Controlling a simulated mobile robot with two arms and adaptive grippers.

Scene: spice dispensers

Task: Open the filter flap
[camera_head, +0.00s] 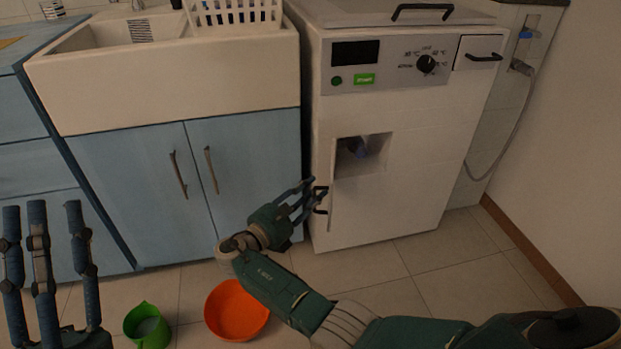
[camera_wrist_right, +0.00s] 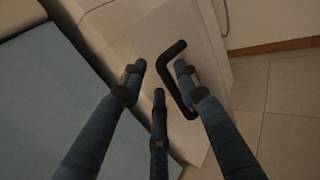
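The filter flap (camera_head: 332,208) is a white panel on the lower front of the white washing machine. It stands swung out from a square recess, with a blue-grey part (camera_head: 360,148) inside. Its black handle (camera_head: 320,200) is on its left side; the handle also shows in the right wrist view (camera_wrist_right: 170,80). My right gripper (camera_head: 308,190) is at the handle with its fingers spread. In the wrist view, the handle lies close to the right finger; whether they touch is unclear. My left gripper (camera_head: 42,208) is open and empty at the lower left.
An orange bowl (camera_head: 237,309) and a green jug (camera_head: 147,326) stand on the floor in front of the blue sink cabinet (camera_head: 150,195). A hose (camera_head: 510,130) hangs right of the machine. The floor before the machine's right side is clear.

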